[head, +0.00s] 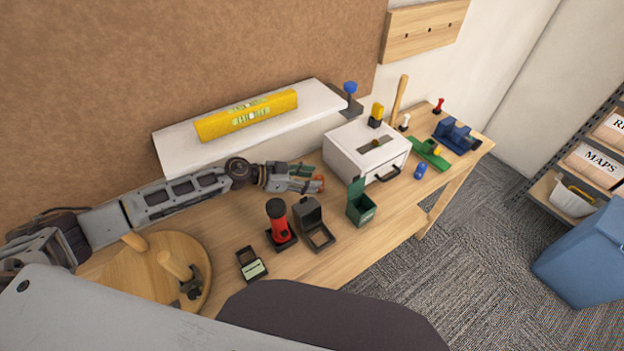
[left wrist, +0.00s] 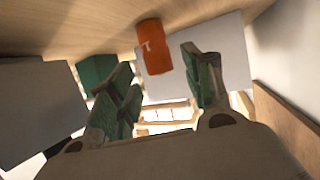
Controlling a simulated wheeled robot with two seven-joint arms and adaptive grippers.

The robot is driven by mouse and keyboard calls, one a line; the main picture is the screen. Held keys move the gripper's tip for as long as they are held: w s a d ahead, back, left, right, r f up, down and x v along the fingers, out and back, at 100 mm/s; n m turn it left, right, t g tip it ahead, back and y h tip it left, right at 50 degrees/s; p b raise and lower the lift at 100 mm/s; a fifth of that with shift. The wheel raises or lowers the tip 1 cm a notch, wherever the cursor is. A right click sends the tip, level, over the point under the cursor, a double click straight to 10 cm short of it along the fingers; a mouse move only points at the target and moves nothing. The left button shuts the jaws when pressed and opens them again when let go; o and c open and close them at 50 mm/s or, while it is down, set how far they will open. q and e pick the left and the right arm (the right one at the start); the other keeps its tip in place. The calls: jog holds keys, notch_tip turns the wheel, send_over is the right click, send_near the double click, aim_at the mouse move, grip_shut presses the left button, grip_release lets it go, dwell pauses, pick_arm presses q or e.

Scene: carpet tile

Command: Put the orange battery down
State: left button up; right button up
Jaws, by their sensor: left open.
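The orange battery (left wrist: 153,47) shows in the left wrist view, with a pale mark on its side. It seems to stand on the wooden bench top, just beyond the fingertips and in line with the gap between them. In the head view a small orange patch (head: 320,183) of it shows at the tip of my left gripper (head: 307,179). My left gripper is open, its green-padded fingers (left wrist: 163,78) spread wide with clear space between them and the battery. Part of the battery is hidden by the fingers in the head view. My right gripper is not seen.
A white box (head: 348,160) stands right of my left gripper. A green open box (head: 361,210), a dark open box (head: 314,229) and a red lantern-like thing (head: 277,218) stand nearer. A white shelf (head: 184,148) with a yellow level (head: 247,115) is behind my left arm.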

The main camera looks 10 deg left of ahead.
pick_arm(q)
jog(key=shift+v, duration=2.8)
jog(key=shift+s+a+r, duration=0.1)
jog(key=shift+s+a, duration=0.05)
jog(key=shift+a, duration=0.05)
